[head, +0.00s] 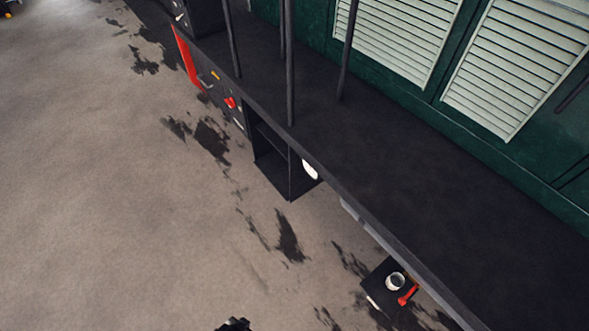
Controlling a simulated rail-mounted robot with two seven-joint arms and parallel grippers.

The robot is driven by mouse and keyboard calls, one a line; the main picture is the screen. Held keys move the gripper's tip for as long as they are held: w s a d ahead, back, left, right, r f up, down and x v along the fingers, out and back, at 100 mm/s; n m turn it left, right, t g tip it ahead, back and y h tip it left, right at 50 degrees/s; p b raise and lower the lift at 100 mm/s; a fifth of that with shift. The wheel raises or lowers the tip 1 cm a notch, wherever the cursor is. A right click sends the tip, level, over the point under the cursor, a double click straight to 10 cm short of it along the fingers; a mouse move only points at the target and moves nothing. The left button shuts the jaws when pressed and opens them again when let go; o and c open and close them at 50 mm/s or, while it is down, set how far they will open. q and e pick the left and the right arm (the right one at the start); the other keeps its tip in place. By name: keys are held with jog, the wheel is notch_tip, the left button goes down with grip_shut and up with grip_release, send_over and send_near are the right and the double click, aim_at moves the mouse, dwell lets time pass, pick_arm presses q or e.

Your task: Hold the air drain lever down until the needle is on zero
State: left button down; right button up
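A small red lever (408,295) is at the lower right, on a dark bracket just below the edge of the tram's side ledge. Right beside it is a small round gauge (395,282) with a pale face and a dark rim. The gauge is too small to read its needle. I cannot tell from here whether this red lever is the air drain lever. Neither of my grippers can be clearly made out. Only a small dark jagged shape, perhaps a part of me, shows at the bottom edge, and nothing is seen touching the lever.
The long black ledge (400,170) runs along the green tram side (400,72) with pale louvres. Dark upright posts stand on it. A red panel (187,60) and a red knob (230,102) are at the upper left. The stained floor (110,200) is open at left.

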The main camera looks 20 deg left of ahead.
pick_arm(q)
jog(key=shift+f, duration=0.2)
jog(key=shift+f, duration=0.2)
jog(key=shift+f, duration=0.2)
dwell(0.7)
jog(key=shift+f+b, duration=0.2)
jog(key=shift+b, duration=0.15)
jog(key=shift+f, duration=0.1)
dwell(0.4)
jog(key=shift+f+b, duration=0.35)
jog(key=shift+f, duration=0.3)
dwell(0.5)
dwell(0.5)
jog(key=shift+f, duration=0.45)
jog(key=shift+f+b, duration=0.4)
jog(key=shift+b, duration=0.05)
dwell(0.5)
